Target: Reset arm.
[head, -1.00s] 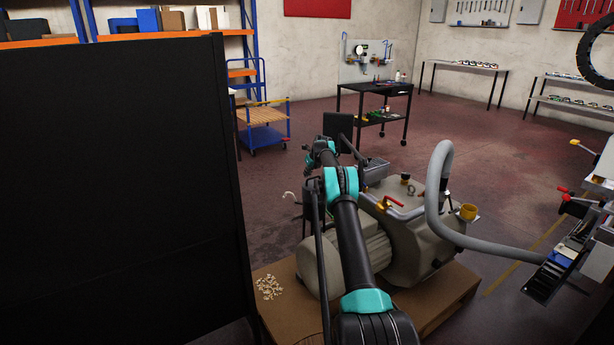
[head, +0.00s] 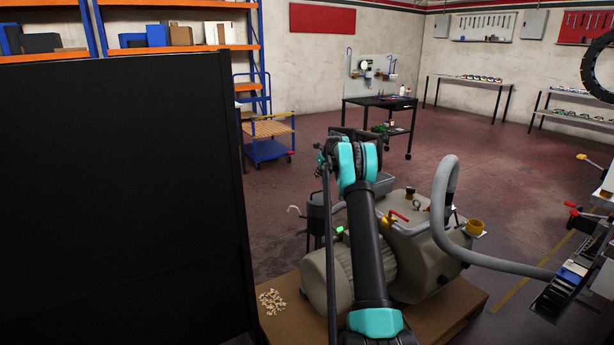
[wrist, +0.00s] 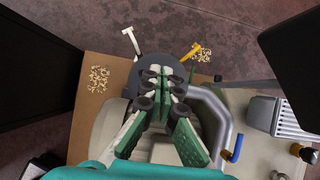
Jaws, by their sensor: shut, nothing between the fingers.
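My gripper (wrist: 163,80) shows in the wrist view with its two green-and-white fingers together and nothing between them. It hangs above the round dark part of the grey vacuum pump (head: 420,250). My black-and-teal arm reaches over the pump in the head view, and the gripper itself is hidden there behind the arm. I cannot tell how far the fingertips are from the surface below.
The pump stands on a brown wooden base (head: 290,325) with a pile of small pale pieces (head: 271,301). A grey hose (head: 440,205) arches at the right. A tall black panel (head: 120,200) blocks the left. A black cart (head: 380,104) stands behind on open floor.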

